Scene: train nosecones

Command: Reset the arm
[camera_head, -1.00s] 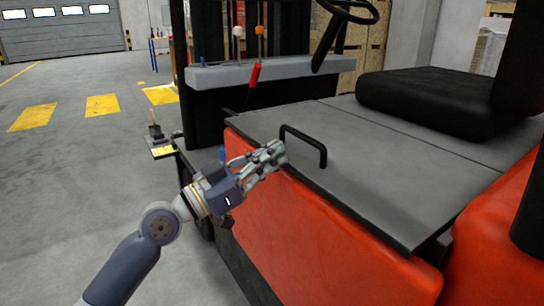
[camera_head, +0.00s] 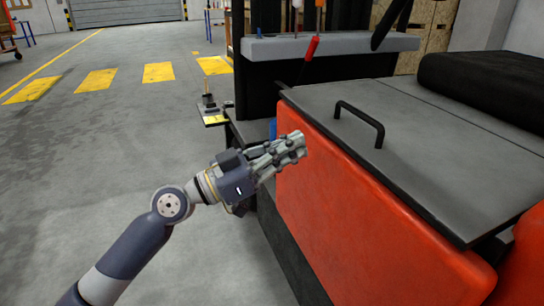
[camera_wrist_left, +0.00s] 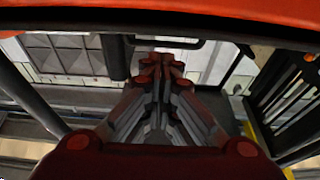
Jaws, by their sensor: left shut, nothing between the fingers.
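My left arm comes in from the lower left in the head view. Its gripper (camera_head: 297,146) is shut and empty, in front of the upper part of a forklift's red side panel (camera_head: 350,205). The black handle (camera_head: 360,122) on the forklift's grey cover (camera_head: 420,150) is to the right of the gripper and apart from it in the picture. The left wrist view shows the gripper's closed fingers (camera_wrist_left: 162,70) with nothing between them. My right gripper is in neither view.
The forklift fills the right side, with a black seat (camera_head: 480,85) and a red lever (camera_head: 311,47). A small plate with a yellow label (camera_head: 214,119) sticks out at its front. Open grey floor (camera_head: 80,170) with yellow markings lies to the left.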

